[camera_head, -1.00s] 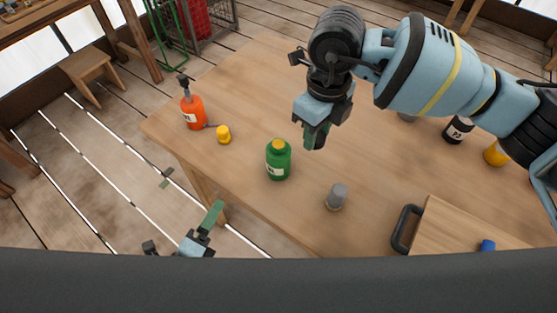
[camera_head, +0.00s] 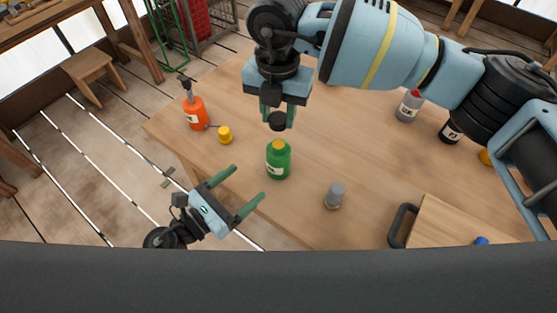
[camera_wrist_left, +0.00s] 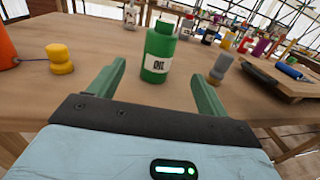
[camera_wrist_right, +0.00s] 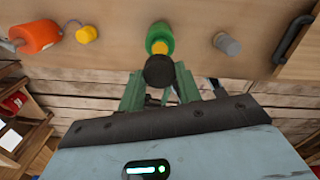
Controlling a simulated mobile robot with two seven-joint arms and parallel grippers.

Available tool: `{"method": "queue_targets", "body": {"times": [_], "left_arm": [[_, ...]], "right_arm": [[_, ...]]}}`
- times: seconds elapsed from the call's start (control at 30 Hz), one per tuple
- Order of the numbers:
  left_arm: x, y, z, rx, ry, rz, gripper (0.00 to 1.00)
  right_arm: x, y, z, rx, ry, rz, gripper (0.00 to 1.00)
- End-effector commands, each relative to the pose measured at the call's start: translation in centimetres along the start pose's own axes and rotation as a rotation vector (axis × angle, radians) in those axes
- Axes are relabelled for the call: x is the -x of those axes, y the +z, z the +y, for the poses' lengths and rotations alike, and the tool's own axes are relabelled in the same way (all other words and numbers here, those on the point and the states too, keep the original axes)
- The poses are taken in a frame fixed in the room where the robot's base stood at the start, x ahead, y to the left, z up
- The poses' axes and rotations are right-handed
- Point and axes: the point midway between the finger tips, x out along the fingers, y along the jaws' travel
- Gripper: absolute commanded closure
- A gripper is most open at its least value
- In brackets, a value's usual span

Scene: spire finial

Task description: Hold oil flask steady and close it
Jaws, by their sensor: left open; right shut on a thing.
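The cap shows large in the right wrist view (camera_wrist_right: 159,71). My left gripper (camera_head: 250,188) is open and empty, its fingers pointing at the flask from the table's near edge.
An orange pump bottle (camera_head: 195,110) and a yellow knob-shaped object (camera_head: 225,134) stand left of the flask. A grey-topped object (camera_head: 335,195) stands to its right. A wooden board with a black handle (camera_head: 400,226) lies further right. Several bottles stand behind.

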Motion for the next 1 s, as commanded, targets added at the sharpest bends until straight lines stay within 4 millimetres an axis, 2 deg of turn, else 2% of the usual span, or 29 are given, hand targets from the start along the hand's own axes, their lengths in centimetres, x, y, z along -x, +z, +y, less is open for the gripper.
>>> {"method": "queue_targets", "body": {"times": [0.23,0.37,1.0], "left_arm": [[-0.1,0.0,0.0,0.004,0.001,0.0,0.23],[-0.7,0.0,0.0,0.006,0.002,-0.001,0.23],[-10.3,0.0,0.1,0.007,0.003,-0.002,0.23]], "right_arm": [[0.0,0.0,0.0,0.002,0.0,0.0,0.87],[0.0,0.0,0.0,0.002,0.0,0.0,0.87],[0.0,0.0,0.0,0.003,0.0,0.0,0.87]]}}
